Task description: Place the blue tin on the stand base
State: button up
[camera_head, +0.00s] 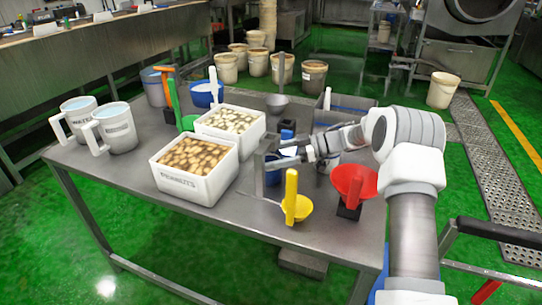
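A smaller blue item (287,134) sits behind my gripper.
White tubs (196,190) of food stand left of my gripper. Bare tabletop shows along the front edge.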

jog(key=shift+o, duration=0.9)
jog(key=shift+r, duration=0.1)
